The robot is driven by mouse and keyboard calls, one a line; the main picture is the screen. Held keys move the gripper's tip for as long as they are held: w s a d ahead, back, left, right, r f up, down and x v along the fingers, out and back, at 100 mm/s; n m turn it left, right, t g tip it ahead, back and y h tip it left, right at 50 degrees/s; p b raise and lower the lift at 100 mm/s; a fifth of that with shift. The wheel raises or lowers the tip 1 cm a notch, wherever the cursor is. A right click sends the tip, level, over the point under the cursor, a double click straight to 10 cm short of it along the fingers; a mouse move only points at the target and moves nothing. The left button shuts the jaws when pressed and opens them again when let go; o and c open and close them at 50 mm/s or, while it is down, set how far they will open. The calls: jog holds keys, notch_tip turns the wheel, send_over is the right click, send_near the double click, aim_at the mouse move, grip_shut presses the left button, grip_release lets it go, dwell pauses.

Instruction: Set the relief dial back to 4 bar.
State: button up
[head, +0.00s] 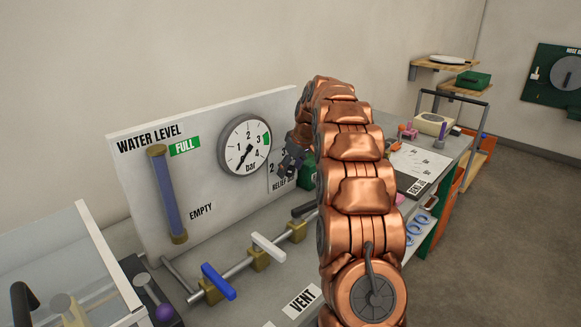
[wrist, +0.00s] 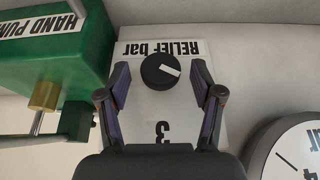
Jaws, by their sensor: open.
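The relief dial (wrist: 160,71) is a round black knob with a white pointer mark, on a white plate (wrist: 150,105) in the wrist view. The plate's lettering, "RELIEF bar" and a "3", appears upside down there. The pointer mark points right and slightly down in that picture; other numbers are hidden. My gripper (wrist: 159,68) is open, its fingers to the left and right of the knob with a gap on each side. In the head view my gripper (head: 291,160) is in front of the relief plate (head: 276,184) and hides the knob.
A round bar gauge (head: 245,146) is left of my gripper, its needle pointing lower left. A green hand pump (wrist: 65,55) is close beside the plate. Blue (head: 218,281) and white (head: 268,246) valve levers sit on the pipe below the panel.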

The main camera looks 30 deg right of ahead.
jog(key=shift+c, duration=0.2)
jog(key=c, duration=1.1)
jog(key=shift+r+y, duration=0.1)
jog(key=shift+y, duration=0.3)
jog(key=shift+w+d+m+y+p, duration=0.1)
jog(key=shift+d+m+y+p, duration=0.15)
jog(key=shift+y+p, duration=0.5)
jog(key=shift+d+r+m+g+y+p, duration=0.1)
jog(key=shift+m+g+y+p, duration=0.2)
jog(key=shift+y+p, duration=0.75)
jog(key=y+p, duration=0.1)
jog(key=p, duration=0.3)
jog(key=shift+d, duration=0.1)
jog(key=shift+p, duration=1.1)
jog(key=shift+f+m+g+y+p, duration=0.3)
jog(key=shift+y+p, duration=0.5)
jog(key=shift+p, duration=0.85)
